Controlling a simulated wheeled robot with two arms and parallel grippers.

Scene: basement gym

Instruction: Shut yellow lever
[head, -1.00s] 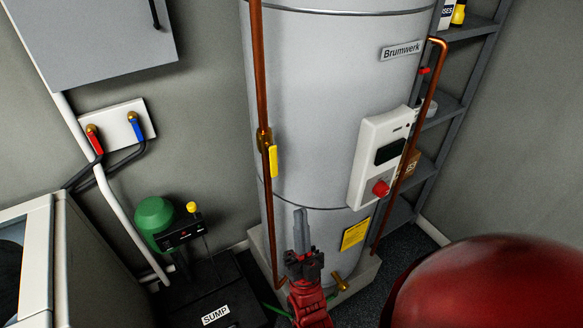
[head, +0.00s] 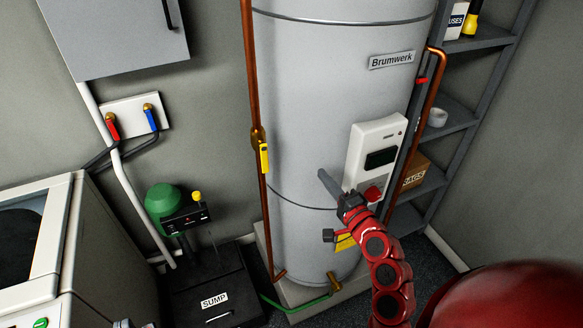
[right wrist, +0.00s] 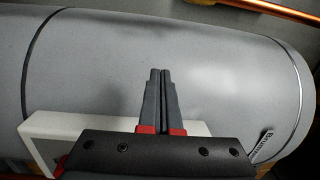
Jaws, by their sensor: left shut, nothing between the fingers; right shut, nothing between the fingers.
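The yellow lever (head: 264,158) sits on a brass valve (head: 257,137) on the left copper pipe (head: 249,70), in front of the grey tank (head: 335,100). It hangs down, nearly parallel to the pipe. My right gripper (head: 322,175) is shut and empty, to the right of the lever and apart from it, in front of the tank. In the right wrist view its closed fingers (right wrist: 159,76) point across the tank; the lever does not show there.
A white control box (head: 374,140) with a red knob is beside my right gripper. A second copper pipe (head: 430,85) and shelves (head: 460,115) are further right. A black sump box (head: 205,285) with a green pump (head: 163,202) stands low left.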

